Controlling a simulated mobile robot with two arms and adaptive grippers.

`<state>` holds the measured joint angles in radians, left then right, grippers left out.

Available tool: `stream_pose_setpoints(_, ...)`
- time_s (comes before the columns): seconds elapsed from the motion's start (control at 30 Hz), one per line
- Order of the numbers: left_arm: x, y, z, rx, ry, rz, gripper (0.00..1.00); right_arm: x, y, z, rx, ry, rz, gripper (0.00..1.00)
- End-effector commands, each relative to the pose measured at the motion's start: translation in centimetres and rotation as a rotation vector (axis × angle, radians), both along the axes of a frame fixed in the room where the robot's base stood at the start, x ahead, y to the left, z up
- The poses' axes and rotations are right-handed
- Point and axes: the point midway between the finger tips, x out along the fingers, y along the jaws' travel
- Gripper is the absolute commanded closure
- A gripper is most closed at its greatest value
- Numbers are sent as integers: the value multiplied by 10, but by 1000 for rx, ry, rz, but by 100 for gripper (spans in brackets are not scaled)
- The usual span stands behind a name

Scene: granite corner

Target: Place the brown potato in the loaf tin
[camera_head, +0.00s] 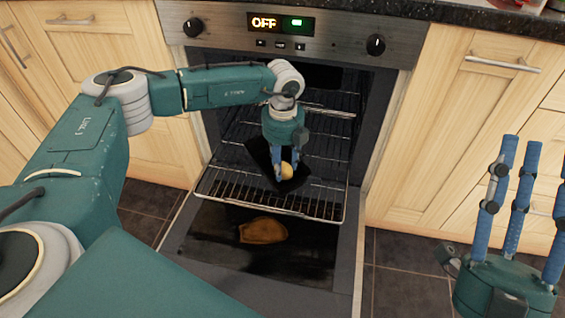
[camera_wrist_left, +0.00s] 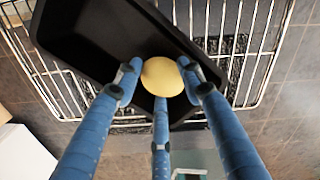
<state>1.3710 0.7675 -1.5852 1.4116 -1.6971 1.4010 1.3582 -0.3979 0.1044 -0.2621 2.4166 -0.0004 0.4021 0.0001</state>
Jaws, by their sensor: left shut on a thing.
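The potato (camera_head: 287,169) looks pale yellow-brown and rounded. My left gripper (camera_head: 283,176) is shut on it, and the wrist view shows the three blue fingers (camera_wrist_left: 160,84) around the potato (camera_wrist_left: 162,77). The black loaf tin (camera_head: 261,154) is at the oven rack, turned at an angle. In the wrist view the potato overlaps the open tin (camera_wrist_left: 90,35) near one of its sides. I cannot tell whether the potato touches the tin. My right gripper (camera_head: 528,170) is open and empty at the lower right, with its fingers pointing up.
The oven door (camera_head: 190,245) is folded down, and the wire rack (camera_head: 325,208) sticks out above it. A flat brown thing (camera_head: 263,230) lies on the door. Wooden cabinets (camera_head: 480,120) flank the oven. Dark tiled floor (camera_head: 405,275) is clear at the right.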

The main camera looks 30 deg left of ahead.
Motion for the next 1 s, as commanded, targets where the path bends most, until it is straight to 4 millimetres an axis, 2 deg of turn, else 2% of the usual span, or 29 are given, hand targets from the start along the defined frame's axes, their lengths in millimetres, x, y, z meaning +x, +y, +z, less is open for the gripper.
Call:
stream_pose_setpoints(0.03, 0, 0, 1, 0, -1, 0, 88, 0, 0, 0, 1, -1, 1, 60)
stream_pose_setpoints(0.07, 0, 0, 0, -1, -1, 0, 55, 0, 0, 0, 1, -1, 1, 60)
stream_pose_setpoints(0.1, 0, 0, 0, -1, -1, 0, 53, 0, 1, 0, 1, -1, 2, 60)
stream_pose_setpoints(0.37, 0, 0, 1, 0, -1, 0, 53, 0, 1, 0, 1, 1, 3, 60)
stream_pose_setpoints(0.5, 1, 0, 10, 0, -3, 0, 53, 6, 2, -3, -8, 31, 2, 60)
stream_pose_setpoints(0.67, 1, 0, 28, -2, -1, 0, 53, 28, 5, -24, -47, 163, -7, 60)
stream_pose_setpoints(0.8, 1, -1, 48, -2, -3, 0, 53, 47, 6, -52, -89, 310, -15, 60)
stream_pose_setpoints(1.0, 1, -1, 73, -1, -2, 0, 53, 64, 6, -91, -139, 490, -27, 60)
